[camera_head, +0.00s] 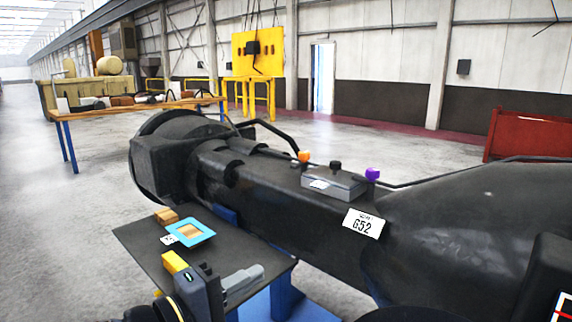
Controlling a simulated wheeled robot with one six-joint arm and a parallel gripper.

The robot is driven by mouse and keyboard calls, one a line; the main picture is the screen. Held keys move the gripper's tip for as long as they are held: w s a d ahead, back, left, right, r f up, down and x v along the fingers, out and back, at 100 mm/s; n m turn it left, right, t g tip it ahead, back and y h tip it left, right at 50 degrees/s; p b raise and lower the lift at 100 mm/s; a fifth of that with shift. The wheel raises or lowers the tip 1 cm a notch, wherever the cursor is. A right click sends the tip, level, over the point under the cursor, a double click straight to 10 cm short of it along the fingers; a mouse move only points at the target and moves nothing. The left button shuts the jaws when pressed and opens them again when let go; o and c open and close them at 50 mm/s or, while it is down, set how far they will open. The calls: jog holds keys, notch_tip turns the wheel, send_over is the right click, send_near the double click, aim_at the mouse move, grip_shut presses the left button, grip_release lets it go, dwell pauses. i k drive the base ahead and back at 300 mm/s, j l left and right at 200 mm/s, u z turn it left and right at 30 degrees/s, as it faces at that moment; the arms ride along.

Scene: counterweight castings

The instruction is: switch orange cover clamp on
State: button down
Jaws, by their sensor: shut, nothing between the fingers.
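The orange cover clamp (304,156) is a small orange-topped knob. It stands upright at the far left corner of a flat grey cover (333,187) on top of a long dark casting (270,190). Its exact on or off setting is too small to tell. A black knob (336,166) and a purple knob (372,173) stand by the same cover. My gripper (258,271) is low in the foreground, left of and well below the clamp, apart from it. It looks shut and empty, with grey fingers pointing right.
A dark plate (140,245) in front of the casting bears a blue-framed piece (188,232) and small wooden blocks (166,216). A dark bar (430,170) runs behind the purple knob. The space above the cover is clear.

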aim_at(304, 156)
jog(key=i+j+z, duration=0.1)
jog(key=i+j, duration=0.15)
jog(key=i, duration=0.3)
jog(key=i+j+z, duration=0.1)
jog(key=i+j, duration=0.15)
jog(key=i, duration=0.25)
jog(key=i+j+z, duration=0.1)
jog(key=i+j, duration=0.2)
jog(key=i, duration=0.25)
